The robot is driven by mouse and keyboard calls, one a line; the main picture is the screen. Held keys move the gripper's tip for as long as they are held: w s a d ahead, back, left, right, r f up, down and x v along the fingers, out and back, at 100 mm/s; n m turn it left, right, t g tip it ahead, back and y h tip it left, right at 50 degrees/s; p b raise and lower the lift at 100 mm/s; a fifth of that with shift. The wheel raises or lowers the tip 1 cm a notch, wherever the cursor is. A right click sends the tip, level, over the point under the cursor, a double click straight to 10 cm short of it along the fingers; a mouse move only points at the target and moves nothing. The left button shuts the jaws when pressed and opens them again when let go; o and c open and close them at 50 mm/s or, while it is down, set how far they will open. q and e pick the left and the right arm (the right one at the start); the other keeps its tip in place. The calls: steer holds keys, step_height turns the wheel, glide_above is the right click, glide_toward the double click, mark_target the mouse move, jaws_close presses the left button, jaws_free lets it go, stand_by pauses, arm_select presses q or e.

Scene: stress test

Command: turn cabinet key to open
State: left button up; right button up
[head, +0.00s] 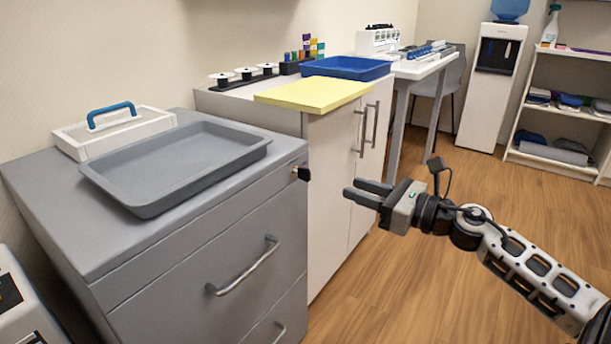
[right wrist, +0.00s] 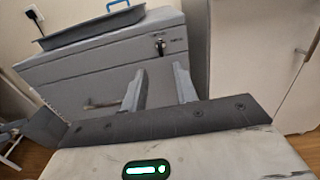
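The grey cabinet (head: 140,245) stands at the left, with a bar handle (head: 243,267) on its drawer front. A dark key (head: 302,173) sits in the lock at the front's upper right corner. In the right wrist view the key (right wrist: 160,46) shows beyond the fingertips, roughly in line with the gap between them. My right gripper (head: 356,191) is to the right of the key in the head view, apart from it. Its two fingers (right wrist: 159,70) are spread with nothing between them. My left gripper is in neither view.
A grey tray (head: 178,160) and a white caddy with a blue handle (head: 112,113) rest on the cabinet top. A white cabinet (head: 329,190) stands beside it, with a yellow board (head: 313,94) jutting over its front. Wooden floor (head: 400,285) is open at the right.

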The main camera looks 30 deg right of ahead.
mark_target(310, 173)
steer(key=x, duration=1.1)
steer(key=shift+w+a, duration=0.15)
steer(key=shift+w, duration=0.1)
jaws_close()
